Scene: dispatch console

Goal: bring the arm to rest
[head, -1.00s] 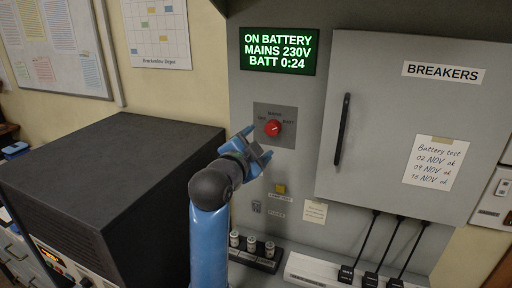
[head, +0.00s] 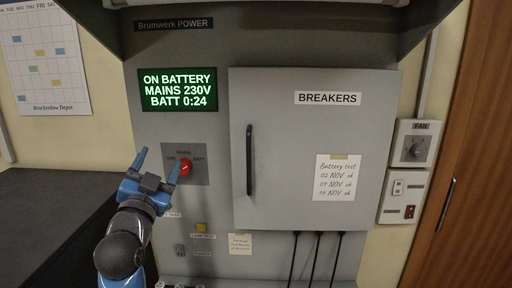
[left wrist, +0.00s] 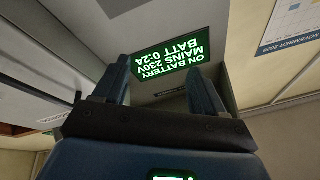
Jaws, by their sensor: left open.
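My left gripper (head: 157,167) is blue, open and empty. In the head view it stands in front of the grey power cabinet, left of the red rotary knob (head: 185,167) and overlapping the edge of its plate. I cannot tell how far it is from the panel. The knob's plate reads MAINS and BATT. The green display (head: 178,89) reads ON BATTERY, MAINS 230V, BATT 0:24. In the left wrist view the open fingers (left wrist: 161,88) show with nothing between them, and the display (left wrist: 173,61) appears upside down beyond them. My right gripper is not in view.
A closed BREAKERS door (head: 285,145) with a black handle (head: 249,160) fills the cabinet's right. A yellow button (head: 201,227) sits below the knob. A fan switch (head: 413,146) is on the right wall. A dark box (head: 50,215) stands at left. Black cables hang below the door.

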